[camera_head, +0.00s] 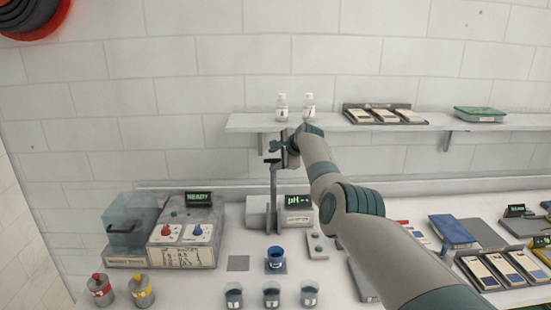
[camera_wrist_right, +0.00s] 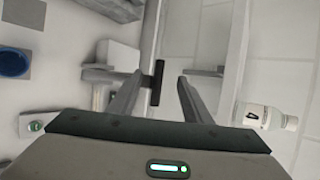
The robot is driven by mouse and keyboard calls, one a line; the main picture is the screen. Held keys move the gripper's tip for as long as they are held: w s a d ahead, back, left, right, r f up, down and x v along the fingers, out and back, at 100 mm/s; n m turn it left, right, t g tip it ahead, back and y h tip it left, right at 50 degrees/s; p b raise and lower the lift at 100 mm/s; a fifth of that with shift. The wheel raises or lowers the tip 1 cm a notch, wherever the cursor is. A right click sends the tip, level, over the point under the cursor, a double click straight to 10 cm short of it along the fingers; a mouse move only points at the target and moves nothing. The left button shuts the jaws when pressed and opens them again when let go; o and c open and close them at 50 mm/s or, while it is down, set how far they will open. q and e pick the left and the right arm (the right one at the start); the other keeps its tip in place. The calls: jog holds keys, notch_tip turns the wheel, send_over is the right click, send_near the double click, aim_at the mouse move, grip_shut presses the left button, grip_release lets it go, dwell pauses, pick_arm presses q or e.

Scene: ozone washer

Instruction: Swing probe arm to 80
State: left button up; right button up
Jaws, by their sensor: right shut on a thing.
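The pH meter (camera_head: 298,209) shows "pH" on its display and stands against the wall at the back of the bench. Its grey post (camera_head: 274,190) rises to a dark arm piece (camera_head: 272,160) near the top. My right gripper (camera_head: 284,148) is at that height, just under the shelf. In the right wrist view, a dark bar (camera_wrist_right: 157,83) shows between the fingers of my right gripper (camera_wrist_right: 160,88), which is shut on it. A blue beaker (camera_head: 275,257) stands in front of the meter. No angle scale is readable. My left gripper is out of view.
A wall shelf (camera_head: 340,124) with two white bottles (camera_head: 282,108) is just above my right gripper. Several dark-filled cups (camera_head: 271,296) stand at the front. A washer unit (camera_head: 187,235) stands to the left, and trays (camera_head: 492,270) lie on the right.

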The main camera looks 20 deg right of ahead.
jog(key=shift+d+r, duration=0.1)
jog(key=shift+d, duration=0.1)
jog(key=shift+d+r+b, duration=0.1)
jog(key=shift+r+b, duration=0.05)
jog(key=shift+b, duration=0.3)
jog(key=b+v, duration=0.8)
jog(key=v, duration=0.9)
jog(key=shift+s+a, duration=0.15)
jog(key=shift+a, duration=0.15)
jog(key=shift+f, duration=0.2)
